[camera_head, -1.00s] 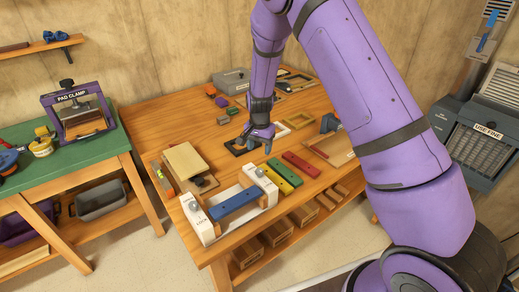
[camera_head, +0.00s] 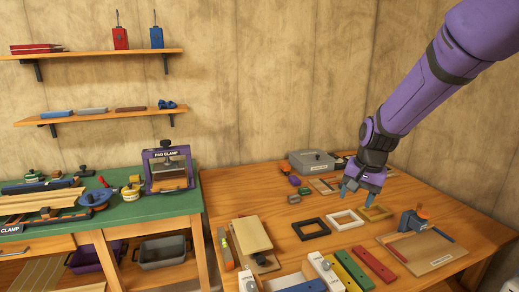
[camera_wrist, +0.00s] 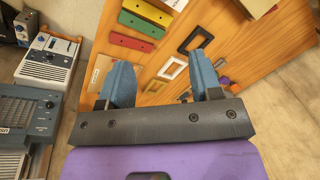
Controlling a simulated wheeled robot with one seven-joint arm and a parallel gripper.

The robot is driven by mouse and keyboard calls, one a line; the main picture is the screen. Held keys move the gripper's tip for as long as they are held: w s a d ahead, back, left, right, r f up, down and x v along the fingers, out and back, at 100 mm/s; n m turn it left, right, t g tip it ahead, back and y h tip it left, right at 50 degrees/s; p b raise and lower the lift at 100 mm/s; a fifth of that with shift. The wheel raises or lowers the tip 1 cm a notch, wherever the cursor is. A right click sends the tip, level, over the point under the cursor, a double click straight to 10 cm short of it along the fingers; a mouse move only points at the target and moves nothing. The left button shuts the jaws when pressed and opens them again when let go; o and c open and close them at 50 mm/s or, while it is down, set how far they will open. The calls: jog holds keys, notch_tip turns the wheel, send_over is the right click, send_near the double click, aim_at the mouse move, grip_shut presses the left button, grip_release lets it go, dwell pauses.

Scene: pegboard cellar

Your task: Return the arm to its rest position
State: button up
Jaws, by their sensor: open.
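My gripper (camera_head: 358,196) is at the end of my purple arm, which reaches in from the upper right in the head view. It hangs over the back right part of the wooden table (camera_head: 440,195), near the small frames. In the wrist view its two blue fingers (camera_wrist: 164,88) stand wide apart with nothing between them. The white frame (camera_head: 344,219), the black frame (camera_head: 311,229) and the tan frame (camera_head: 375,212) lie on the table. I cannot tell the exact height of the gripper above the table.
Green, yellow and red bars (camera_head: 373,264) lie at the table's front. A grey box (camera_head: 312,161) stands at the back. A board with a blue tool (camera_head: 412,221) lies at the right. A green bench (camera_head: 120,207) with a pad clamp (camera_head: 168,170) stands at the left.

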jog(key=s+d+r+n+t, duration=0.2)
jog(key=s+d+r+n, duration=0.1)
jog(key=s+r, duration=1.1)
jog(key=s+n, duration=0.1)
jog(key=s, duration=0.6)
jog(key=s+d+r+n+t+h, duration=0.1)
jog(key=s, duration=0.7)
jog(key=shift+s+d+r+n+t, duration=0.25)
jog(key=shift+d+r+n+t, duration=0.05)
jog(key=shift+n, duration=0.1)
